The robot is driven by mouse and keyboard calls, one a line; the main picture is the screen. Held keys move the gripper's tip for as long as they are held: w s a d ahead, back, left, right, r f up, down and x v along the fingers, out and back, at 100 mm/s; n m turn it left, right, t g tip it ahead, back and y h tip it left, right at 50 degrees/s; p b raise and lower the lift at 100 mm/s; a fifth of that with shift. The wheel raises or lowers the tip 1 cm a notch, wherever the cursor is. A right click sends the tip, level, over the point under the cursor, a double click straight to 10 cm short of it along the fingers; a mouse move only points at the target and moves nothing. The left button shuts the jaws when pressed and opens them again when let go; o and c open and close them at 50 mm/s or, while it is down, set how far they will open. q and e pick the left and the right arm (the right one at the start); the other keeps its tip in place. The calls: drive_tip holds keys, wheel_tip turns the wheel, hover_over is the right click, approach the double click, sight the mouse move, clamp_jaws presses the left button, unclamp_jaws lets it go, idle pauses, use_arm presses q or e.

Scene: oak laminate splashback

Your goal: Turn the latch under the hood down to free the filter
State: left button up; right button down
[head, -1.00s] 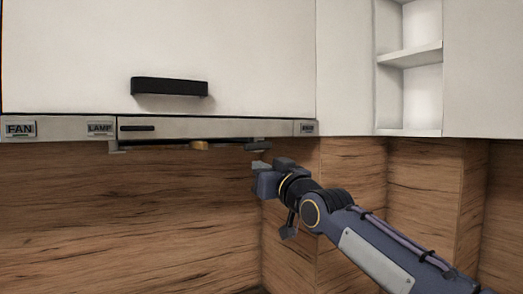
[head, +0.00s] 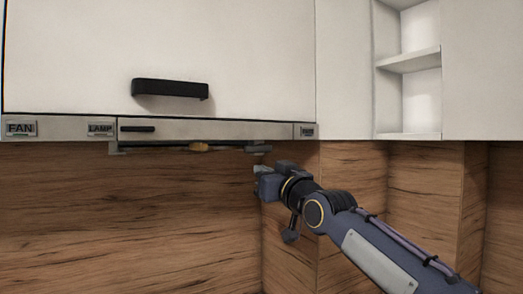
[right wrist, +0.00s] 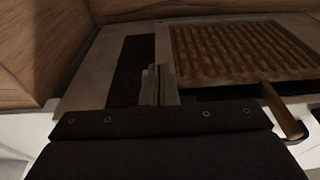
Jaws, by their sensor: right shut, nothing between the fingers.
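The latch (right wrist: 283,110) is a brass-brown lever with a rounded end, beside the near edge of the brown ribbed filter (right wrist: 240,50) in the right wrist view. In the head view the latch is a small tan piece (head: 199,147) under the middle of the hood (head: 220,129). My right gripper (head: 261,171) is just below the hood's right end, right of the latch and apart from it. Its fingers (right wrist: 158,85) are shut and empty, left of the filter in the right wrist view. The filter is hardly visible from the head. My left gripper is out of view.
Grey brackets (head: 257,149) hang under the hood. A white cabinet door with a black handle (head: 170,89) is above. The wooden splashback (head: 130,220) stands behind, with open room in front.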

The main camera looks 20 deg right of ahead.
drive_tip(key=shift+w+p, duration=0.25)
drive_tip(key=shift+p, duration=0.05)
idle(0.6)
drive_tip(key=b+v, duration=0.8)
drive_tip(key=b, duration=0.2)
drive_tip(key=shift+s+f, duration=0.2)
drive_tip(key=shift+s, duration=0.05)
idle(0.5)
drive_tip(key=shift+a+f, duration=0.1)
